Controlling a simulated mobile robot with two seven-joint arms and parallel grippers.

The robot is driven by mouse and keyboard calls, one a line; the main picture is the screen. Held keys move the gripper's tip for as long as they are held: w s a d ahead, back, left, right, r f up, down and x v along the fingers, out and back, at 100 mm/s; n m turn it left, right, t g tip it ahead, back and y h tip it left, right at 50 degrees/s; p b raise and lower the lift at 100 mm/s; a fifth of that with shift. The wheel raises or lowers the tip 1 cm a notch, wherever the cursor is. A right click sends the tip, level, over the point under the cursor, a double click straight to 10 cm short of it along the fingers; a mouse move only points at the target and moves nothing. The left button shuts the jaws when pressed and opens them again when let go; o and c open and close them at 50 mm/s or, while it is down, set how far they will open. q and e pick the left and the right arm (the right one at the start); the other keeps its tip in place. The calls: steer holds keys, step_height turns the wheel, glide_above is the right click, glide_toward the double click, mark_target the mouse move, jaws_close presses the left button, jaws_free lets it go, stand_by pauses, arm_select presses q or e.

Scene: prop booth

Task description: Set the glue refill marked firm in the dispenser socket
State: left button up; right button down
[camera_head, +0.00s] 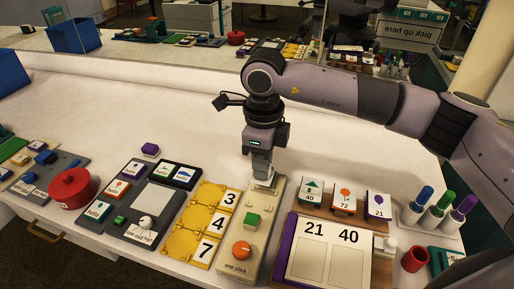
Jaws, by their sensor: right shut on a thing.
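My right gripper (262,174) points down over the far end of a beige board (230,262) labelled "one click". It is shut on a small pale piece at that end, mostly hidden by the fingers; I cannot tell whether the piece is part of the board. The board also bears a green block (252,220) and an orange knob (241,249). I cannot read the mark "firm" anywhere, and cannot tell which thing is the glue refill or the dispenser socket. My left gripper is not in view.
Left of the board stand yellow number flaps (203,222), a dark panel (125,222) and a red pot (72,187). To the right are a "21 40" board (330,250), picture cards and colour-capped markers (440,205). The white table behind is mostly clear; a mirror backs it.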

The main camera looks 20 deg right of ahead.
steer(key=shift+s+f+b, duration=0.1)
steer(key=shift+f+b, duration=0.6)
steer(key=shift+f, duration=0.45)
step_height(320, 180, down, 4)
steer(key=shift+r+b, duration=0.25)
steer(key=shift+b, duration=0.85)
steer(key=shift+f+b, duration=0.4)
steer(key=shift+f, duration=0.1)
steer(key=c, duration=0.9)
jaws_free()
